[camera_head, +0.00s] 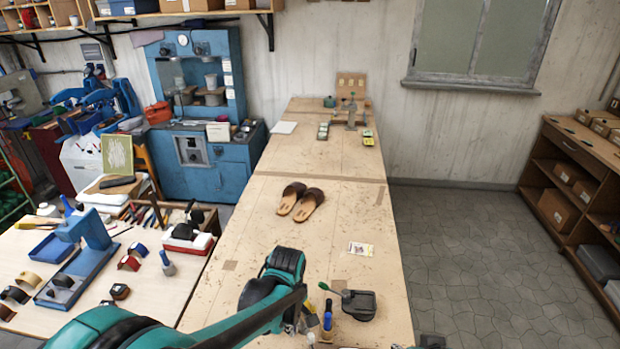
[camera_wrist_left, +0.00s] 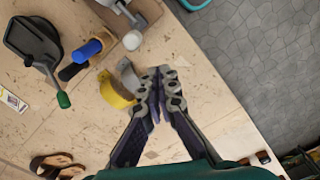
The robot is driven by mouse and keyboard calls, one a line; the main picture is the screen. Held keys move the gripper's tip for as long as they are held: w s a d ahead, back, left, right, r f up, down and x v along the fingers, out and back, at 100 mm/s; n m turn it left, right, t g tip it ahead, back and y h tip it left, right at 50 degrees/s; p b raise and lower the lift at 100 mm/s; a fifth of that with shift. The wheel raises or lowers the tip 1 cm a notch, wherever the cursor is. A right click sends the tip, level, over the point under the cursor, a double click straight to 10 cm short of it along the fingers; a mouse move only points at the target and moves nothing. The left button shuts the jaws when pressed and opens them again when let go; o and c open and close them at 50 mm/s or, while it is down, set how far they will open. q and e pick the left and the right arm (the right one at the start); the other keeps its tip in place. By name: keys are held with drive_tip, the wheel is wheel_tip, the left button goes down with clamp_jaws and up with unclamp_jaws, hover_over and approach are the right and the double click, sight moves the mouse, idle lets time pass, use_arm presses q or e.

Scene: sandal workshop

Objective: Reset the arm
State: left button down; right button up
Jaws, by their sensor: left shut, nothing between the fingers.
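My left arm comes in from the lower left of the head view, its teal elbow raised over the workbench. Its gripper (camera_head: 304,321) is partly hidden below the forearm, over the near part of the bench. In the left wrist view the left gripper (camera_wrist_left: 160,82) has its fingertips together with nothing between them. A yellow-and-grey roll-like item (camera_wrist_left: 116,88) appears just beside the fingertips; I cannot tell whether they touch. My right gripper is in neither view.
A cluttered side table (camera_head: 175,302) stands left, a blue cabinet (camera_head: 235,175) behind. Bare bench lies between sandals and arm; open floor is right.

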use_arm(q)
drive_tip(key=s+a+f+m+t+b, duration=0.7)
drive_tip(key=s+a+f+m+b, duration=0.2)
drive_tip(key=b, duration=1.2)
drive_tip(key=s+m, duration=0.1)
drive_tip(key=m, duration=0.1)
drive_tip(key=shift+a+f+m, duration=0.2)
drive_tip(key=shift+f+m, duration=0.1)
